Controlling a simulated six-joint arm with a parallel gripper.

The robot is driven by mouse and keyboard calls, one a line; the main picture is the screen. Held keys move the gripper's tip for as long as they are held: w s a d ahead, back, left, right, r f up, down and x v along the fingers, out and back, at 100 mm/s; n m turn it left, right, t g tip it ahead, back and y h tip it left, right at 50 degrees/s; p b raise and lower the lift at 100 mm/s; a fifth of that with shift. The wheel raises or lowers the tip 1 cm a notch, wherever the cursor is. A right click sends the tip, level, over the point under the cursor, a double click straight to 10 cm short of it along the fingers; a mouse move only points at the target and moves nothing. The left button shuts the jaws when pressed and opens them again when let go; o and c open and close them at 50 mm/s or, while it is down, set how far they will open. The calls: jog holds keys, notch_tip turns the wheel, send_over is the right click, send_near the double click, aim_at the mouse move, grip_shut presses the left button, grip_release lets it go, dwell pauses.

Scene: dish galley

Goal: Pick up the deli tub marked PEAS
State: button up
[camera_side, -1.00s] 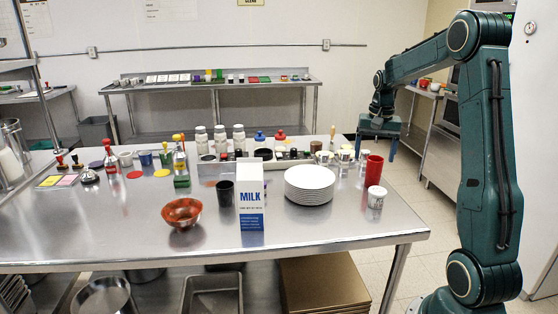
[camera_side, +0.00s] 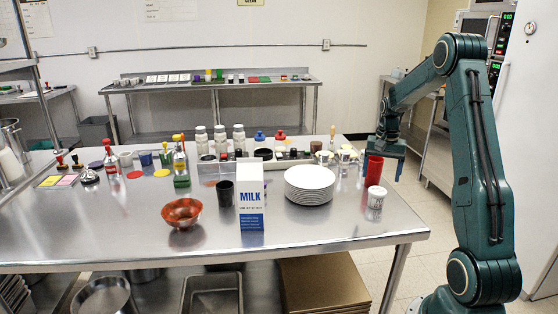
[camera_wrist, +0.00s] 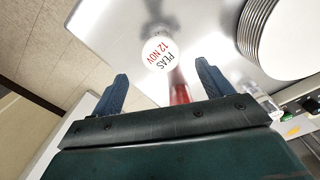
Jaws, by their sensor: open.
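The deli tub marked PEAS (camera_side: 376,197) is a small white tub standing on the steel table near its right end. In the wrist view its round white lid (camera_wrist: 160,52) reads "PEAS 12 NOV" and lies beyond the fingertips, roughly between them in the picture. My gripper (camera_wrist: 162,73) is open with nothing between its blue fingers. In the side view it hangs, fingers down, near the table's right edge, above and behind the tub and close to the red cup. The tub's side is mostly hidden in the wrist view.
A tall red cup (camera_side: 374,170) stands just behind the tub and also shows in the wrist view (camera_wrist: 180,90). A stack of white plates (camera_side: 309,198) is to the left. The table in front of the tub is clear.

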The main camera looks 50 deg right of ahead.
aim_at(378, 190)
jog(key=shift+f, duration=1.9)
jog(key=shift+w+f, duration=0.1)
jog(key=shift+f, duration=2.5)
jog(key=shift+d, duration=0.1)
jog(key=c, duration=1.1)
jog(key=shift+r, duration=0.2)
notch_tip(378, 190, up, 20)
jog(key=shift+f, duration=0.15)
